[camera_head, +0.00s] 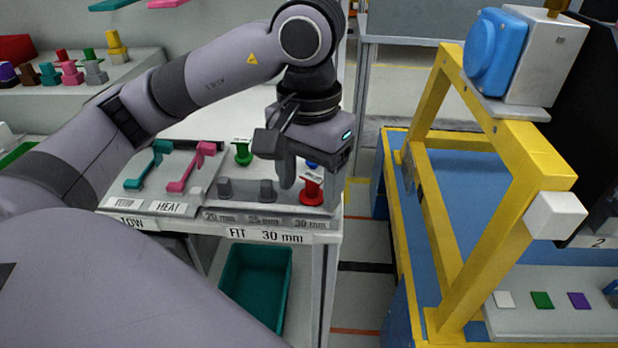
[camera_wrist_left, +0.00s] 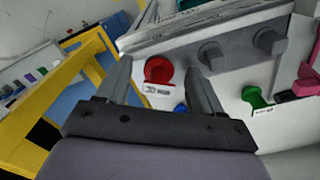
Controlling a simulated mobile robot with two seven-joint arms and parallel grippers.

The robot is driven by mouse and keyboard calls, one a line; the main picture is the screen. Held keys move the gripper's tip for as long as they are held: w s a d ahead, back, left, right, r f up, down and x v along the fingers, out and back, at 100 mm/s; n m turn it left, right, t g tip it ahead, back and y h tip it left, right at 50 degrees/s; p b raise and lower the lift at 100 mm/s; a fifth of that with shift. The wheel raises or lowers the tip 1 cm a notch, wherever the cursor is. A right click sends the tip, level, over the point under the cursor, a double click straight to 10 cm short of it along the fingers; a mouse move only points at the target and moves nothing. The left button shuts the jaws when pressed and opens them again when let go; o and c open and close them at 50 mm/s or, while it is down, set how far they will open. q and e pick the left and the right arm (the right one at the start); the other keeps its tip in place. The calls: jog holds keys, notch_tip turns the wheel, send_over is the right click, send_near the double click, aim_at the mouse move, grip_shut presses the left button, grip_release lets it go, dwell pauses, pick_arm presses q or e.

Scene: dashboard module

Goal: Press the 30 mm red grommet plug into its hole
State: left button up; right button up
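The red grommet plug (camera_head: 311,189) stands upright at the right end of a grey rack, by the 30 mm mark. In the left wrist view the red plug (camera_wrist_left: 158,70) shows as a round head between the two finger lines, with a small white label beside it. My left gripper (camera_head: 308,178) is open and empty, pointing down just above the plug. Its spread fingers also show in the left wrist view (camera_wrist_left: 161,72). I cannot tell whether the fingertips reach the plug's level. My right gripper is not in view. I cannot make out the plug's hole.
A green plug (camera_head: 242,153), a partly hidden blue plug (camera_head: 312,164) and grey pegs (camera_head: 266,190) stand close by. Teal (camera_head: 149,165) and pink (camera_head: 192,166) parts lie left. A yellow frame (camera_head: 505,225) stands right, across a gap. A teal bin (camera_head: 256,285) sits below.

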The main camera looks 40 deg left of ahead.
aim_at(310, 180)
pick_arm(q)
jog(key=shift+f, duration=0.1)
dwell(0.3)
notch_tip(310, 180, up, 2)
jog(key=shift+r+p, duration=0.15)
jog(key=shift+p, duration=0.35)
notch_tip(310, 180, up, 4)
jog(key=shift+f+p, duration=0.15)
jog(key=shift+p, duration=0.5)
jog(key=shift+r, duration=0.7)
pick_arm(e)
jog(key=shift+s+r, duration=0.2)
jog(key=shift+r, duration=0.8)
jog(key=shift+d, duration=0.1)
